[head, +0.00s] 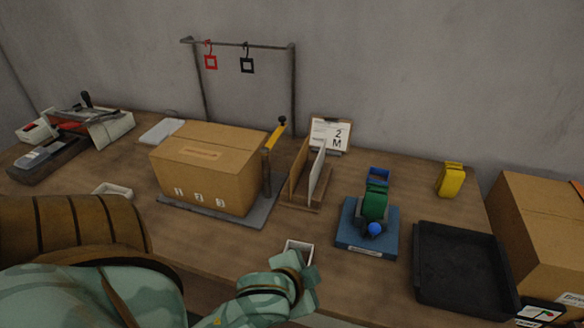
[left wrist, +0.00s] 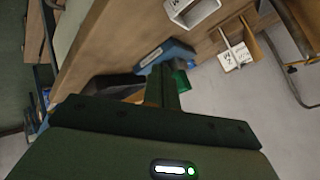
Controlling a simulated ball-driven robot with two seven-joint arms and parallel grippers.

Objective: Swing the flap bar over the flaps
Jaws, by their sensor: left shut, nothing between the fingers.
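A brown cardboard box (head: 206,182) stands on a grey plate (head: 255,216) left of the table's middle, its top flaps (head: 210,142) looking flat. A dark post (head: 267,178) rises at the box's right side. My left gripper (head: 303,281) is near the table's front edge, well away from the bar. It is shut and empty. It also shows in the left wrist view (left wrist: 168,84). My right gripper is out of view.
A small white tray (head: 299,245) sits just beyond my left gripper. To the right are a blue-based fixture (head: 370,245), a black tray (head: 462,298) and another carton (head: 535,222). An upright divider stand (head: 300,200) is right of the post. A hook rack (head: 240,45) stands behind.

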